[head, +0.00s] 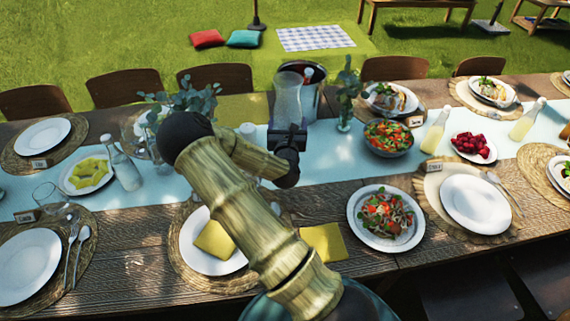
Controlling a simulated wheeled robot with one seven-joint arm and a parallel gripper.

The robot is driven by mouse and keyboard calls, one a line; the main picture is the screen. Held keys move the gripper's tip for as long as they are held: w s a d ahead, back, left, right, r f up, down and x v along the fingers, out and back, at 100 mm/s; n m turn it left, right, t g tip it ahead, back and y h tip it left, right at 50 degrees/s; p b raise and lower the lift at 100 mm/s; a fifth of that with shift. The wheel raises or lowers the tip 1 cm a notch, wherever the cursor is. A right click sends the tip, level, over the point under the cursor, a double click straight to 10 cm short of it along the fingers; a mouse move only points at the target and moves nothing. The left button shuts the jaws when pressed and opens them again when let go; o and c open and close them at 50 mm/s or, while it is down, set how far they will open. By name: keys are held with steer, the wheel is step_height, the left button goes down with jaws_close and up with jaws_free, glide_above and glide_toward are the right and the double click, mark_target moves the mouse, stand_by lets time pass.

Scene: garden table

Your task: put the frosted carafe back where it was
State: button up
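The frosted carafe (287,98) is a pale, translucent vessel at the middle of the table's far side, and looks upright. My gripper (288,131) is at the carafe's lower part and hides its base. The fingers are dark and small here; I cannot tell whether they are closed on the carafe or just in front of it. I also cannot tell whether the carafe touches the table.
A metal bucket (313,88) stands right behind the carafe. A vase with greenery (346,90) and a salad bowl (389,138) are to the right. Leafy stems (190,97) are to the left. Place settings crowd the wooden table (135,262) along the pale runner (330,160).

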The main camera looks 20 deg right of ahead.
steer(key=shift+s+r, duration=0.1)
steer(key=shift+s, duration=0.05)
steer(key=shift+f, duration=0.25)
steer(key=f, duration=0.5)
steer(key=shift+w, duration=0.2)
steer(key=shift+d+f, duration=0.15)
steer(key=shift+f, duration=0.15)
steer(key=shift+s, duration=0.2)
steer(key=shift+f, duration=0.15)
steer(key=f, duration=0.3)
steer(key=shift+w+a+f, duration=0.1)
steer(key=shift+a+f, duration=0.1)
steer(key=shift+f, duration=0.05)
